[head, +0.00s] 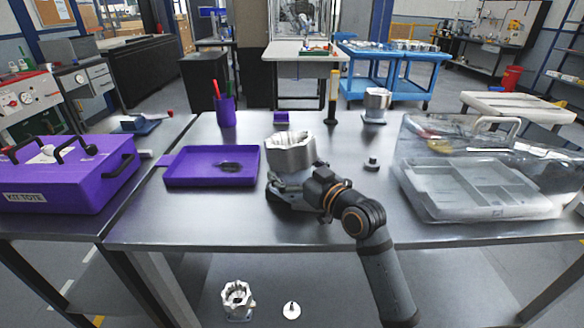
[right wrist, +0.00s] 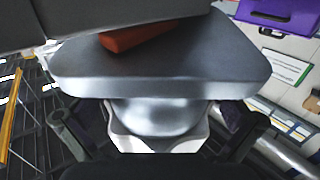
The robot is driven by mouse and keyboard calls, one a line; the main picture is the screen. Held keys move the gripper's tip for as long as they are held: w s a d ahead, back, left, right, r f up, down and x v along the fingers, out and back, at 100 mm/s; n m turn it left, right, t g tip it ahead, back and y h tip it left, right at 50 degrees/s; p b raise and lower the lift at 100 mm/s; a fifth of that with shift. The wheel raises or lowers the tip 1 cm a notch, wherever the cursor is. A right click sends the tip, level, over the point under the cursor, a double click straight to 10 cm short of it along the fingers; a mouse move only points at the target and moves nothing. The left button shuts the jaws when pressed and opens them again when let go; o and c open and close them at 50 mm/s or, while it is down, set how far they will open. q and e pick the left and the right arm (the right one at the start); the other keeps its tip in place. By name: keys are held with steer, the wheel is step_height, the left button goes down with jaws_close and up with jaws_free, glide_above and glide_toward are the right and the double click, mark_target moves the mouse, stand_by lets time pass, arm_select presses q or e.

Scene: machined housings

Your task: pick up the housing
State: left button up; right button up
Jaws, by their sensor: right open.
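A silver machined housing (head: 290,148) with a scalloped round top stands on the metal table, in the middle of the head view. My right gripper (head: 288,190) is low at its near side, and its wrist hides part of the housing's lower right. In the right wrist view the housing (right wrist: 160,75) fills the middle, with a flat grey block and a rounded boss. The open fingers of my right gripper (right wrist: 155,125) lie on either side of the boss. I cannot tell whether they touch it. My left gripper is not in view.
A purple tray (head: 186,181) with a dark part lies left of the housing. A clear case (head: 480,213) stands right. Another housing (head: 377,102), a small dark knob (head: 372,164) and a purple pen cup (head: 226,112) stand farther back. A third housing (head: 238,298) is below the table edge.

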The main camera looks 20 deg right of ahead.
steer(key=c, duration=1.6)
steer(key=shift+r, duration=0.75)
steer(key=shift+c, duration=0.3)
arm_select(q)
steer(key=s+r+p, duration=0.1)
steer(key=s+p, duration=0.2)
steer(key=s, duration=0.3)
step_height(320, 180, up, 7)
steer(key=p, duration=0.7)
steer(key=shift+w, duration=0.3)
arm_select(e)
step_height(320, 180, up, 23)
steer(key=shift+f, duration=0.15)
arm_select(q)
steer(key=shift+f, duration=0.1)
